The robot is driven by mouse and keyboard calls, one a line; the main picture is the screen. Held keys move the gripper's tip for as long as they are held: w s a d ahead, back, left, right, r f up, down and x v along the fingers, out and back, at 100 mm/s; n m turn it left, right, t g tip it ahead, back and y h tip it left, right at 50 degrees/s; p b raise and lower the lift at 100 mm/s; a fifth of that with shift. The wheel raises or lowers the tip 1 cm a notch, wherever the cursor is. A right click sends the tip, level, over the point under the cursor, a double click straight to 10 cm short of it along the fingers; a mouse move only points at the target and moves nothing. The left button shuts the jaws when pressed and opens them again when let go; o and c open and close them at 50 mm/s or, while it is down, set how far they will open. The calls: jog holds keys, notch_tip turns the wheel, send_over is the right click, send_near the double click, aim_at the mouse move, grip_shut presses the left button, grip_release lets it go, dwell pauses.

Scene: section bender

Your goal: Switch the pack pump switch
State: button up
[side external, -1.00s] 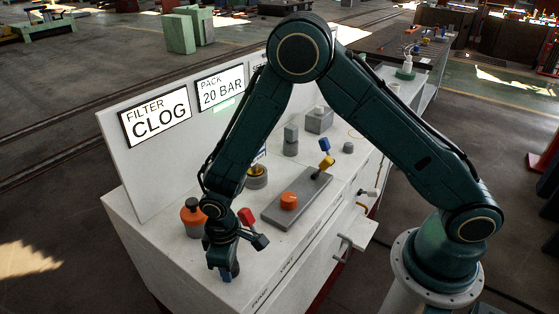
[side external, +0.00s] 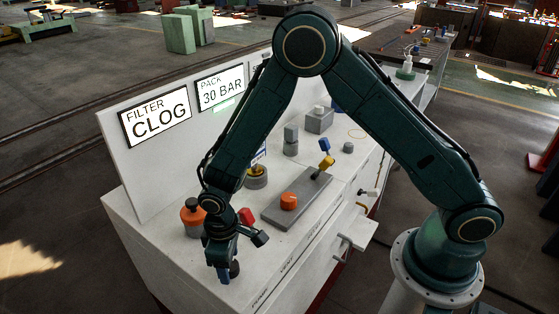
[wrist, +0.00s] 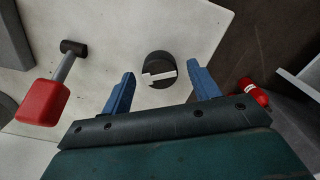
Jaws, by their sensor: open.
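A dark round switch knob (wrist: 158,66) with a white bar across its top sits on the pale console. In the wrist view it lies between the two blue fingertips of my gripper (wrist: 160,72), with a visible gap on each side. In the side view my gripper (side external: 224,268) points down at the console's near left corner, and the dark knob (side external: 235,268) shows just beside a blue finger. My gripper is open and holds nothing. The pack display (side external: 221,87) reads 30 BAR. The knob's own label is not readable.
A red-handled lever (wrist: 43,102) stands left of the knob, close to my gripper. A grey plate (side external: 276,219) bears an orange button (side external: 289,201). The filter display (side external: 155,117) reads CLOG.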

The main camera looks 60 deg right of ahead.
notch_tip(320, 180, up, 13)
jog(key=shift+f, duration=0.15)
dwell(0.4)
jog(key=s+d+r+m+t, duration=0.1)
jog(key=s+d+r, duration=0.2)
jog(key=d+r, duration=0.3)
jog(key=s+d+r+m+t, duration=0.2)
jog(key=s+d+r, duration=0.25)
jog(key=r, duration=0.45)
jog(key=s+d+r+m+t, duration=0.2)
jog(key=s+d+r, duration=0.2)
jog(key=s+d, duration=0.4)
jog(key=shift+s+m+t, duration=0.3)
jog(key=shift+s+m, duration=0.1)
jog(key=shift+s, duration=2.2)
